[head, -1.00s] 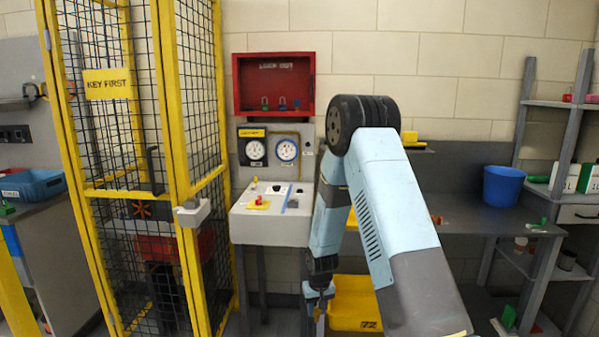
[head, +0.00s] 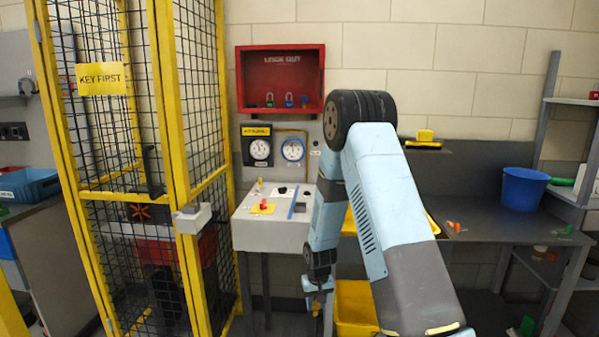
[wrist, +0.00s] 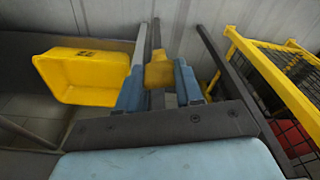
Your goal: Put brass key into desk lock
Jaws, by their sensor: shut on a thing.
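My gripper (head: 318,302) hangs low, in front of and to the right of the grey desk (head: 262,232), below its top. In the wrist view my gripper (wrist: 158,88) is shut on a yellow-brown piece, the brass key (wrist: 158,73), held between the blue fingers. Its lower part is hidden. The desk top carries a red knob on a yellow plate (head: 262,208), a blue strip (head: 292,205) and small dark round parts (head: 282,191). I cannot tell which of these is the desk lock.
A yellow mesh cage (head: 165,150) stands left of the desk. A yellow bin (head: 355,305) sits low beside my gripper and also shows in the wrist view (wrist: 90,80). A red lockout box (head: 281,80) hangs above. A blue bucket (head: 524,187) stands on the right bench.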

